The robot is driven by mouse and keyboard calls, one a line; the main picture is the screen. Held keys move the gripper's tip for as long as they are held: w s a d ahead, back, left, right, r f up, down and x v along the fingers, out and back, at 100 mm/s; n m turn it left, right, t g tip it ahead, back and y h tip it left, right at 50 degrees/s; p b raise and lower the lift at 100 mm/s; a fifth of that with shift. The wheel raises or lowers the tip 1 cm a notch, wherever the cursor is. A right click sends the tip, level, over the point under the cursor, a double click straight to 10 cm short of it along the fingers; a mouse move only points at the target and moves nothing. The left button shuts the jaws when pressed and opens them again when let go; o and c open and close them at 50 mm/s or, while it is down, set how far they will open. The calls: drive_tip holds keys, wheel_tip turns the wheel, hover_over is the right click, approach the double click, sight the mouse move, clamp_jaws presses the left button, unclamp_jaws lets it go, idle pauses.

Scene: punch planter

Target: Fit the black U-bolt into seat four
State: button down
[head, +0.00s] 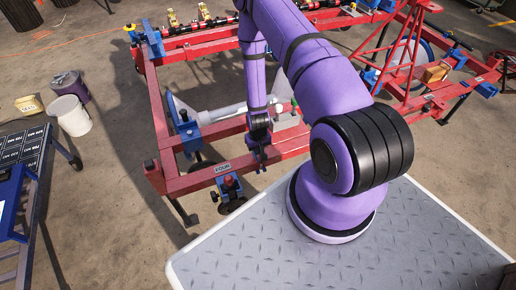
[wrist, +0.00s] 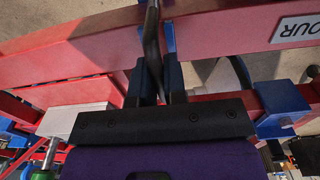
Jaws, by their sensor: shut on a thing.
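My gripper (head: 261,157) is over the near red beam of the frame, just right of the label FOUR (head: 222,168). In the wrist view my gripper (wrist: 156,85) is shut on the black U-bolt (wrist: 152,40), which shows edge-on as a thin dark bar reaching past the fingertips. A blue part (wrist: 169,38) stands right beside the bolt at the red beam; I cannot tell if they touch. The FOUR label (wrist: 298,30) shows upside down in the wrist view. The bolt's lower end and the seat's opening are hidden.
A white bucket (head: 70,115) and a cart (head: 28,150) stand left.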

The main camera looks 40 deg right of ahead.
drive_tip(key=shift+f, duration=1)
drive_tip(key=c, duration=1.1)
unclamp_jaws()
wheel_tip(320, 180, up, 11)
drive_tip(key=shift+f, duration=0.1)
